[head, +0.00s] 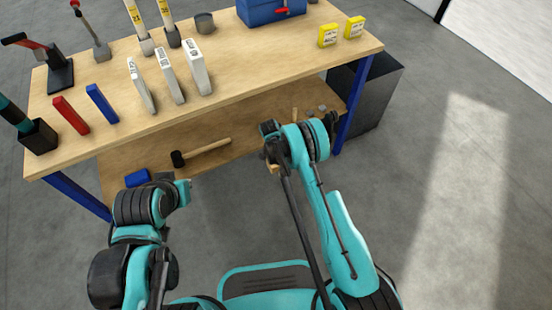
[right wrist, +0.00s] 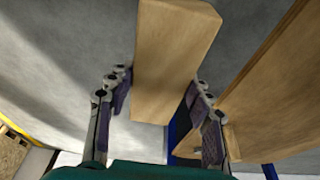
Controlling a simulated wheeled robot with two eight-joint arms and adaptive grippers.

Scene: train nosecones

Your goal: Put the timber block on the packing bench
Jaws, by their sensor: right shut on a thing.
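The timber block is a pale wooden bar (right wrist: 172,62) in the right wrist view. It stands between the two fingers of my right gripper (right wrist: 160,105), which is shut on it. In the head view a small bit of the block (head: 273,168) shows beside my right gripper (head: 272,145), in front of the bench's lower shelf; the arm hides the rest. The packing bench (head: 285,62) has a light wood top and blue legs. My left gripper (head: 182,190) is low in front of the bench's left part, and its fingers are not clear.
The bench top holds white boxes (head: 197,68), red and blue pieces (head: 102,104), yellow boxes (head: 328,36) and a blue case (head: 270,10). Its front right part is bare. A mallet (head: 205,150) lies on the lower shelf. A dark bin (head: 378,95) stands at the right.

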